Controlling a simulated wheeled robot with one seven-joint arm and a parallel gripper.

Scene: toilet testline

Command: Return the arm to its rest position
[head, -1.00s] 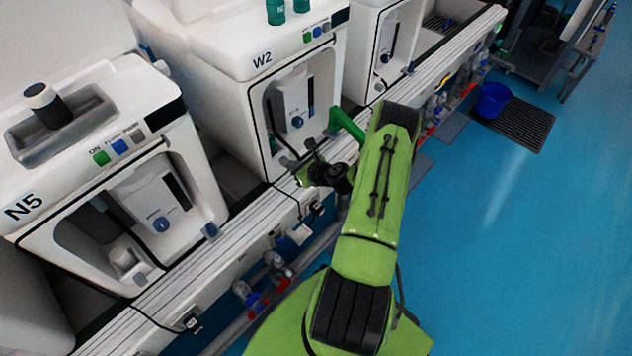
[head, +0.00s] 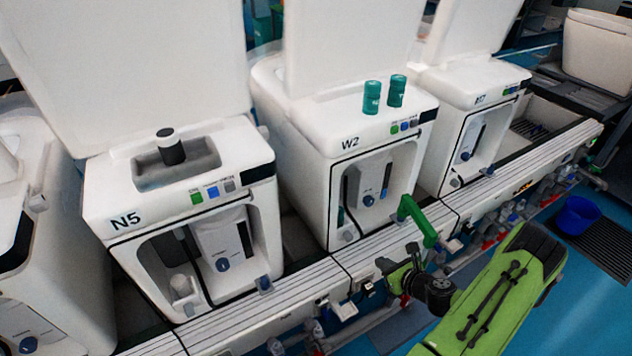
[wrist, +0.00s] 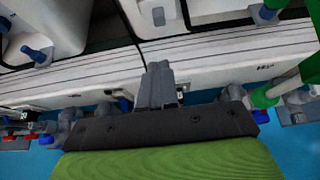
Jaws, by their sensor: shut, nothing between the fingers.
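My green arm (head: 492,300) reaches in from the lower right of the head view. My gripper (head: 388,265) is in front of the bench edge, below and slightly right of the W2 unit (head: 347,170). In the wrist view my gripper (wrist: 160,82) shows dark fingers closed together, with nothing held between them. The fingers appear against the pale bench front (wrist: 215,65); whether they touch it cannot be told. The lower part of the arm is outside the head view.
White units, including N5 (head: 205,215), stand along the ribbed bench rail (head: 305,295). Pipes and valves run below the rail. A blue bucket (head: 577,216) stands at the right. Blue floor (head: 603,262) shows beyond my arm.

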